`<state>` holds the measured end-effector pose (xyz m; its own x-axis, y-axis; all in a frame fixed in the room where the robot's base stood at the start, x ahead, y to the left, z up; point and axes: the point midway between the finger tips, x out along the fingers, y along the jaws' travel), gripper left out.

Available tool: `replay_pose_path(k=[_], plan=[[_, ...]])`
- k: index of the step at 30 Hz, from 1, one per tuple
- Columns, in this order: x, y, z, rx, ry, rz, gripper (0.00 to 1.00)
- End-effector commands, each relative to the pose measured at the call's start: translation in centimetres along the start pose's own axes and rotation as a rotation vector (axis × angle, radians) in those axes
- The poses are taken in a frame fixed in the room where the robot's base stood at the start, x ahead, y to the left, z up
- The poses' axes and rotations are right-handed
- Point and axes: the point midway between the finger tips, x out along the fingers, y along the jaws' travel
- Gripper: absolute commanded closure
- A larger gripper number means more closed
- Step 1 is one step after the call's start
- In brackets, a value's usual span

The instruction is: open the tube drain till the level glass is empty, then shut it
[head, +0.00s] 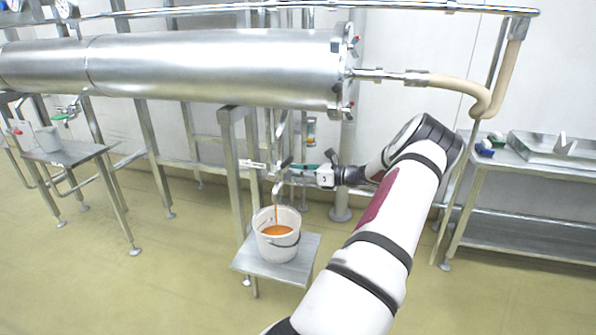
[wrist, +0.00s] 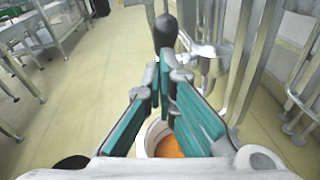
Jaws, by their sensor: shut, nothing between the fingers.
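The large steel tube (head: 215,65) lies across the head view. An orange stream falls from the drain spout (head: 277,188) beneath its right part into a white bucket (head: 268,247), which holds orange liquid. The bucket (wrist: 152,137) shows partly behind my fingers in the wrist view. My gripper (head: 285,170) is beside the drain; its teal-padded fingers (wrist: 167,72) are shut and empty. A black-knobbed lever (wrist: 166,30) stands just beyond the fingertips; I cannot tell whether they touch it. A small upright glass (head: 311,126), perhaps the level glass, is behind my gripper; its level is unclear.
The bucket stands on a small steel stand (head: 262,270). A side table (head: 62,153) with a container stands at the left, and a steel bench (head: 500,160) at the right. Frame legs stand close around the drain. The floor in front is clear.

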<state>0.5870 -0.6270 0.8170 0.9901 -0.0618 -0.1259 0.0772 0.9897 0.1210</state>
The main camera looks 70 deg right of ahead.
Motion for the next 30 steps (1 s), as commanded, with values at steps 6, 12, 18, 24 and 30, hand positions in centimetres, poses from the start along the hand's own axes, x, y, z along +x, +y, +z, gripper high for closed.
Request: replay_pose_path(k=[6,12,18,24,30], plan=[[0.1,0.2,0.6,-0.006,0.034,-0.002,1.00],[0.4,0.4,1.6,-0.018,0.107,-0.011,1.00],[1.0,0.7,3.0,-0.038,0.233,-0.027,1.00],[1.9,1.0,4.1,-0.059,0.379,-0.048,1.00],[2.9,1.2,4.8,-0.077,0.504,-0.067,1.00]])
